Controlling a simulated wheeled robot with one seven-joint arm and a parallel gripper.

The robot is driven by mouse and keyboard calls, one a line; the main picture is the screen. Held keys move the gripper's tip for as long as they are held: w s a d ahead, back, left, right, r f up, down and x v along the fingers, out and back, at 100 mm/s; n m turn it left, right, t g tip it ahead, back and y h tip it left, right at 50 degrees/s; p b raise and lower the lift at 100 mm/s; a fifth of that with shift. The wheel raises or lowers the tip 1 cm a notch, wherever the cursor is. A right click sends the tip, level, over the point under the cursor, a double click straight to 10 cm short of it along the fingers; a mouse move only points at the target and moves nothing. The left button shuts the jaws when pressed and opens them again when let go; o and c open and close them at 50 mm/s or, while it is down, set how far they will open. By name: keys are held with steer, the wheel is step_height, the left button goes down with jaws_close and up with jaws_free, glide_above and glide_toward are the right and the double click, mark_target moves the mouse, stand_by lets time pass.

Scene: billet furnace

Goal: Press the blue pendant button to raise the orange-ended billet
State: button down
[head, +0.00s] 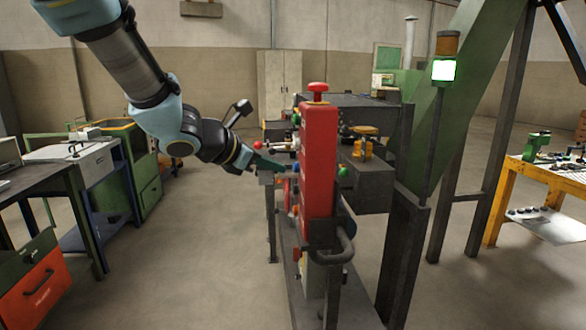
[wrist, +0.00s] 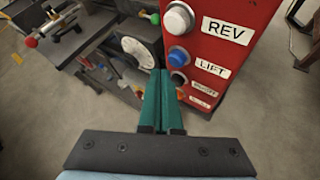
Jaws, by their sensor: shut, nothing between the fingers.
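The red pendant box (head: 320,150) stands upright in the middle of the head view, with a red mushroom knob on top. In the wrist view its labelled face (wrist: 225,50) shows a white button (wrist: 179,19) by REV and the blue button (wrist: 178,57) by LIFT. Darker and red buttons sit lower, partly hidden by my fingers. My gripper (head: 262,163) is shut and empty, left of the pendant. In the wrist view its green fingertips (wrist: 160,74) are just below and left of the blue button; I cannot tell whether they touch it. I cannot make out an orange-ended billet.
Dark machinery (head: 355,185) stands right behind the pendant, and a black curved handle (head: 345,248) juts out at its lower right. A green slanted beam (head: 455,90) is at right, with a yellow table (head: 540,175) beyond.

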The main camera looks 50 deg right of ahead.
steer(key=shift+s+d, duration=0.1)
stand_by(0.5)
steer(key=shift+s+d+b, duration=0.15)
steer(key=shift+d+b, duration=0.1)
steer(key=shift+b, duration=0.15)
steer(key=shift+s+d, duration=0.35)
steer(key=shift+d, duration=0.05)
stand_by(0.7)
steer(key=shift+a, duration=0.1)
steer(key=shift+w+a+b, duration=0.35)
steer(key=shift+w+a, duration=0.25)
steer(key=shift+a, duration=0.05)
steer(key=shift+w+a, duration=0.85)
steer(key=shift+a, duration=0.2)
steer(key=shift+w+a, duration=0.75)
steer(key=shift+a, duration=0.15)
